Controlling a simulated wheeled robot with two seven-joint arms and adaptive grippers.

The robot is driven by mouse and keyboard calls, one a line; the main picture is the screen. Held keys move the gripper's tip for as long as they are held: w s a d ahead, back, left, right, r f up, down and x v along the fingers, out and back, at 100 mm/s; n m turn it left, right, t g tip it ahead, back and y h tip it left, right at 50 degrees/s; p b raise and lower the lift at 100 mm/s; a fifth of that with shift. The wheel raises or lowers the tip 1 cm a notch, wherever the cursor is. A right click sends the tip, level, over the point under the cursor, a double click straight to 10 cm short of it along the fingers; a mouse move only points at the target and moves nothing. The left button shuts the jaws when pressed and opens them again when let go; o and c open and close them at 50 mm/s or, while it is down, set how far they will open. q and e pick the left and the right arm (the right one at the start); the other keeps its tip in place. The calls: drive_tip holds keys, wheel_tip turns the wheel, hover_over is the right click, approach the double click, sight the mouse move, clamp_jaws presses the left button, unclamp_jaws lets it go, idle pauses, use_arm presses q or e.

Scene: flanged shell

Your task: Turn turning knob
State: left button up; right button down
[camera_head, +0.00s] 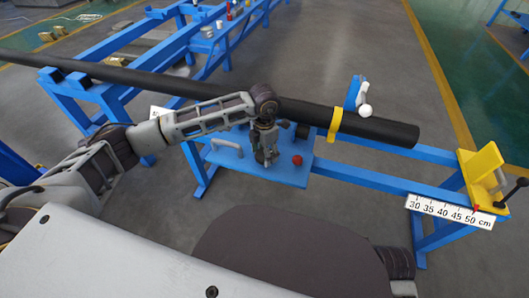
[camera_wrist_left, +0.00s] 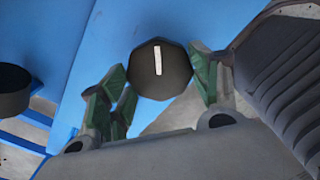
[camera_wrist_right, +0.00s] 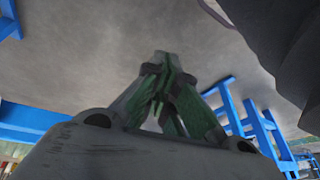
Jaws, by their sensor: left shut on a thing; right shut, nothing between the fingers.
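The turning knob (camera_wrist_left: 160,65) is dark and many-sided, with a white line on its face, on a blue panel (camera_wrist_left: 130,25). My left gripper (camera_wrist_left: 160,85) has its green-padded fingers on both sides of the knob and is shut on it. The white line stands nearly upright in the left wrist view. In the head view my left gripper (camera_head: 266,155) points down at the blue panel and hides most of the knob. My right gripper (camera_wrist_right: 165,75) is shut and empty, over grey floor in its wrist view.
A long black pipe (camera_head: 370,124) with a yellow band runs behind my left gripper. The panel carries a red ball knob (camera_head: 297,160) and a grey handle (camera_head: 226,144). A yellow stop (camera_head: 482,172) and a scale (camera_head: 450,212) are at the right. Another dark round part (camera_wrist_left: 14,88) is left.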

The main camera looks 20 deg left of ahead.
use_arm(q)
drive_tip(key=m, duration=0.4)
drive_tip(key=shift+w+b, duration=0.1)
drive_tip(key=shift+b, duration=0.25)
drive_tip(key=shift+m, duration=0.8)
drive_tip(key=shift+a+m, duration=0.1)
drive_tip(key=shift+m, duration=0.5)
drive_tip(key=shift+m+b, duration=0.35)
drive_tip(key=shift+m, duration=0.15)
use_arm(e)
drive_tip(key=f, duration=0.2)
drive_tip(key=a+f, duration=0.1)
drive_tip(key=shift+w+f+t+y, duration=0.1)
drive_tip(key=shift+w+t+y, duration=0.2)
drive_tip(key=shift+w, duration=0.1)
drive_tip(key=shift+s, duration=0.1)
drive_tip(key=shift+a, duration=0.15)
use_arm(q)
drive_tip(key=o, duration=1)
use_arm(e)
drive_tip(key=shift+w, duration=0.2)
drive_tip(key=shift+w, duration=0.1)
